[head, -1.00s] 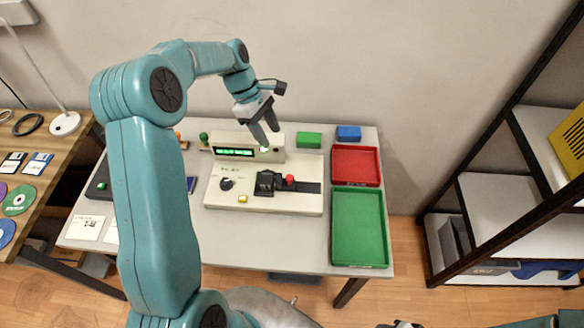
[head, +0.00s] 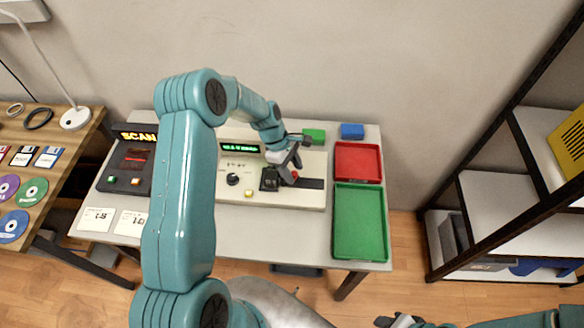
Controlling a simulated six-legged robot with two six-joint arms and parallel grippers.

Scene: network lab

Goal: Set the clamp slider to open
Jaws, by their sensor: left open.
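The cream console (head: 262,198) stands on the table, with a lit green display, a black dial (head: 233,179) and a yellow button. The clamp slider's dark track (head: 312,184) runs to the right of a black clamp block (head: 269,180). My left gripper (head: 291,178) is open, pointing down at the slider's red knob, which it mostly covers. I cannot tell whether the fingers touch the knob. My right gripper (head: 400,321) shows only partly at the bottom edge, and its jaws are unclear.
A red tray (head: 378,164) and a green tray (head: 384,225) lie right of the console. A green block (head: 315,136) and a blue block (head: 352,131) sit behind. A dark scanner (head: 112,178) and white cards are on the left. A shelf rack stands at far right.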

